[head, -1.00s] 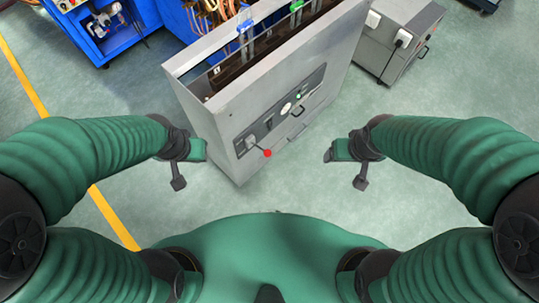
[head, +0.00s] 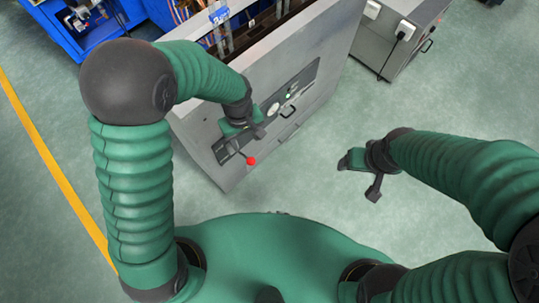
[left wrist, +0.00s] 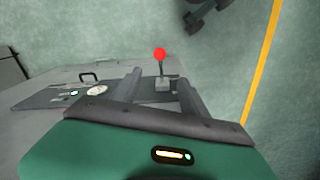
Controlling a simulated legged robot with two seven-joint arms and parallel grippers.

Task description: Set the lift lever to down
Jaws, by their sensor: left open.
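The lift lever has a red ball knob (head: 251,161) and a thin dark stem, on the dark control panel of the grey cabinet (head: 205,140). In the head view its knob sticks out toward the lower right. My left gripper (head: 240,138) is over the panel, close to the lever, and hides part of the lever's base. In the left wrist view the red knob (left wrist: 160,54) and stem show between the two open fingers, past their tips; I see no contact. My right gripper (head: 358,170) hangs over the floor, right of the cabinet, with no object seen in it.
The panel also carries a white round gauge (left wrist: 97,90), a green light and a dark handle (left wrist: 89,75). A blue machine (head: 100,25) stands at the back left, a smaller grey cabinet (head: 395,40) at the back right. The floor right of the cabinet is clear.

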